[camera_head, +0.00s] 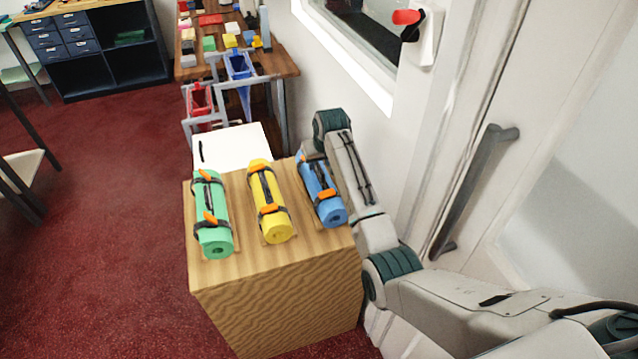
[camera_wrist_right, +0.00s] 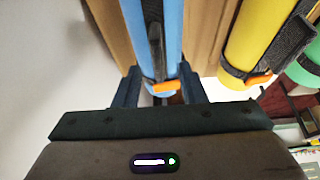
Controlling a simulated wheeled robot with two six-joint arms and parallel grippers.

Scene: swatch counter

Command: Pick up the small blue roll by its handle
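The small blue roll (camera_head: 329,207) lies at the right end of a row of three on a wooden counter, with dark straps, a dark handle along its top and orange clips. In the right wrist view the blue roll (camera_wrist_right: 173,35) runs between the fingers of my right gripper (camera_wrist_right: 160,72). The fingers stand apart, one on each side of its end, near an orange clip. Whether they touch it I cannot tell. In the head view my right gripper (camera_head: 308,151) is at the roll's far end, mostly hidden by the wrist. My left gripper is not in view.
A yellow roll (camera_head: 268,192) and a green roll (camera_head: 210,222) lie left of the blue one on the counter (camera_head: 285,295). A white wall and a door with a dark handle (camera_head: 470,190) stand close on the right. Red floor is open on the left.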

